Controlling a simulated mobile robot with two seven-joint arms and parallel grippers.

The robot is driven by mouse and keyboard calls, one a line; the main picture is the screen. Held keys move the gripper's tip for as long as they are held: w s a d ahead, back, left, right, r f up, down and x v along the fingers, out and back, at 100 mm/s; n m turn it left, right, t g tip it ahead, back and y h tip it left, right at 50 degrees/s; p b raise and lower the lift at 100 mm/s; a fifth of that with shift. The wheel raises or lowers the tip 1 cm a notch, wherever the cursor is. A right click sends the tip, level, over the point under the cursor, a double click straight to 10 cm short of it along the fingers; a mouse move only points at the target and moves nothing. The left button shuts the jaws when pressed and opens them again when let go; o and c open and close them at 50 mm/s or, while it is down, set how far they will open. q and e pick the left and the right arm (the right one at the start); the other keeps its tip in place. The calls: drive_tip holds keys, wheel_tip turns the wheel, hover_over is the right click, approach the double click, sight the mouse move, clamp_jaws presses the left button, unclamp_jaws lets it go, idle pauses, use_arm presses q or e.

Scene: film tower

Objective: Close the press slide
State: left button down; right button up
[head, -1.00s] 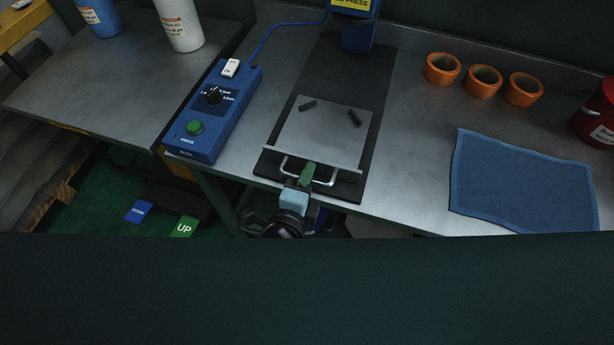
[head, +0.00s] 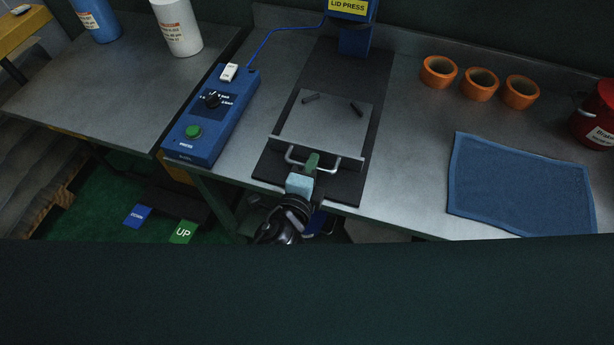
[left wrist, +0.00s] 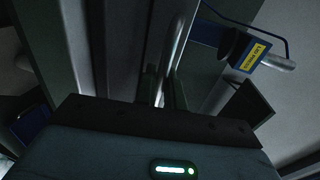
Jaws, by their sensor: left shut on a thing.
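The press slide (head: 325,125) is a flat grey plate with two small dark bars on it, lying on a dark base (head: 345,70) in the head view. Its front edge carries a metal handle (head: 291,160). My left gripper (head: 312,163) is shut on the handle from the front; its green fingertip covers the handle's middle. The blue lid press (head: 355,38) with a yellow label stands at the far end of the base, with bare base between it and the plate. The press also shows in the left wrist view (left wrist: 242,48). My right gripper is not in view.
A blue control box (head: 210,115) with a green button stands left of the base. Several orange rings (head: 479,84), a blue mat (head: 520,185) and a red container (head: 595,115) are to the right. A white bottle (head: 177,28) stands on the left table.

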use_arm(q)
drive_tip(key=shift+w, duration=0.25)
drive_tip(key=c, duration=1.6)
unclamp_jaws()
drive_tip(key=shift+s, duration=0.1)
drive_tip(key=shift+c, duration=0.2)
drive_tip(key=v, duration=0.7)
drive_tip(key=shift+s, duration=0.4)
